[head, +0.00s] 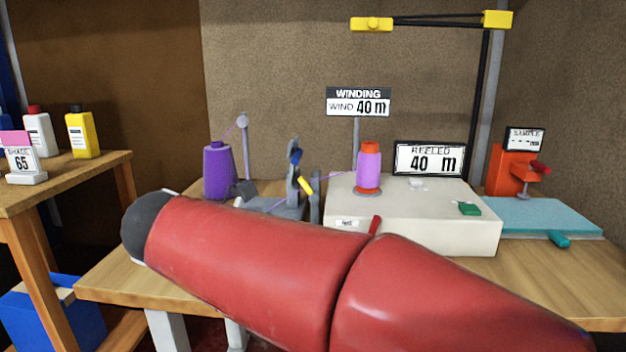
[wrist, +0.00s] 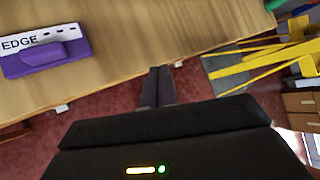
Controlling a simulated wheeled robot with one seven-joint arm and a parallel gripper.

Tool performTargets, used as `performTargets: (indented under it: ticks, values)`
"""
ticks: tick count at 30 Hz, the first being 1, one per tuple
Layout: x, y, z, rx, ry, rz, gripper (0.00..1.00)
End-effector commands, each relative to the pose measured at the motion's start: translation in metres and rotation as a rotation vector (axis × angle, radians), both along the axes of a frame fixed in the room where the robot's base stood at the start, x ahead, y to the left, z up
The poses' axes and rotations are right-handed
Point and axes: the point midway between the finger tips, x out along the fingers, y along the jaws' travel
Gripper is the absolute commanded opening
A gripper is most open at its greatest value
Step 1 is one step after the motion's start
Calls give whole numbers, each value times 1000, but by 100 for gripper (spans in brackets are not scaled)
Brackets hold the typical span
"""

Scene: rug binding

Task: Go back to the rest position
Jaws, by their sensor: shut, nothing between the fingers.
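My gripper (wrist: 158,88) shows in the wrist view with its dark fingers together and nothing between them. It points down past the edge of a wooden table, over reddish floor. In the head view my red arm crosses the front of the workbench (head: 115,285), and the gripper itself is not seen there. The winding machine (head: 470,235) stands on the bench behind my arm. It carries a pink and red spool (head: 369,167). Its display (head: 430,158) reads "REELED 40 m", and the sign (head: 358,101) above reads "WINDING WIND 40 m".
A purple cone (head: 219,172) and a thread guide stand left of the machine. A teal board (head: 540,217) and an orange sample stand (head: 510,172) are at right. Bottles (head: 82,134) stand on a left table. The wrist view shows a purple "EDGE" block (wrist: 45,55) and a yellow frame (wrist: 265,58).

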Motion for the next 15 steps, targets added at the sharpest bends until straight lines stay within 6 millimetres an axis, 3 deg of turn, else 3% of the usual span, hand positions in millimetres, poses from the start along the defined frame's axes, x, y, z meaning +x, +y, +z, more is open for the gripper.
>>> performTargets:
  ticks: [8,11,15]
  values:
    - [-14,-58,-21,303,-164,-338,0]
    - [-26,-85,-34,467,-255,-544,0]
    - [-52,-127,-60,771,-442,-970,0]
